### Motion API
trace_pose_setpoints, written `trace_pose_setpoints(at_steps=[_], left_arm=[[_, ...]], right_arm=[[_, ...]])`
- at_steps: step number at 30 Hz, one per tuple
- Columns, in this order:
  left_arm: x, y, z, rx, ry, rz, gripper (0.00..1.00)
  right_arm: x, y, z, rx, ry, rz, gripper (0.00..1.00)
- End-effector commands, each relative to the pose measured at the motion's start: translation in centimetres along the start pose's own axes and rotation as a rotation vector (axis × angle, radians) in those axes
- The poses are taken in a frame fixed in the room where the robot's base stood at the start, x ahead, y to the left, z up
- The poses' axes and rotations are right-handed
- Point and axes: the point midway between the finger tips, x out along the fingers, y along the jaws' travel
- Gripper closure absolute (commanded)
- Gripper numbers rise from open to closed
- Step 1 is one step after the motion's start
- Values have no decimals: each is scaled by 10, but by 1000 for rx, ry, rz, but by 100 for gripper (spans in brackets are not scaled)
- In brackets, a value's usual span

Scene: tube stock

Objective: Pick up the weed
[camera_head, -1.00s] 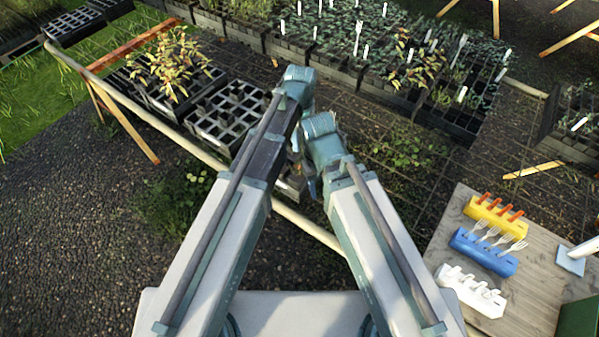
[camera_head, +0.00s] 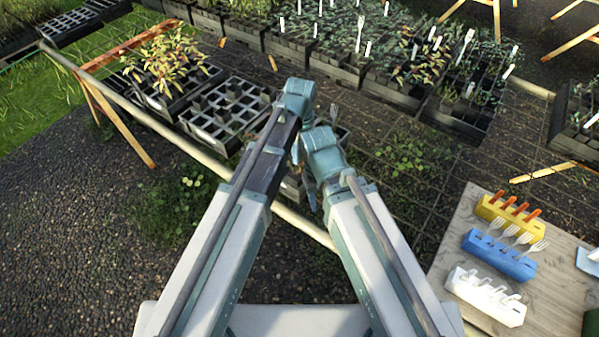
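No single plant stands out clearly as the weed. Low green leafy growth (camera_head: 405,152) sits in the dark mesh ground right of my arms. Another green clump (camera_head: 175,205) grows by the wooden rail to the left. My two arms reach forward from the bottom and bend at teal joints near the middle. A small teal part, likely of my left gripper (camera_head: 311,188), shows in the narrow gap between the arms. Its fingers are mostly hidden, so its opening and any contents cannot be told. My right gripper is hidden behind its arm.
A wooden rail (camera_head: 130,112) runs diagonally under my arms. Black tray cells (camera_head: 228,112) and a yellowish plant (camera_head: 168,58) lie beyond it. A table (camera_head: 455,235) at right holds yellow (camera_head: 507,215), blue (camera_head: 498,257) and white (camera_head: 484,296) racks.

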Motion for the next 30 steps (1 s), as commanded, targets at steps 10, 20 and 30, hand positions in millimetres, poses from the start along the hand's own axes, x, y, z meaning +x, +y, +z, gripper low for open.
trace_pose_setpoints(at_steps=[10, 20, 30], left_arm=[[44, 2, 1, 0, 0, -1, 60], [45, 2, 1, 0, 0, -1, 62], [45, 2, 1, 0, 0, -1, 100]], right_arm=[[44, -4, -3, 0, 0, 0, 50], [45, -4, -3, 0, 0, 0, 50], [45, -4, -3, 0, 0, 0, 50]])
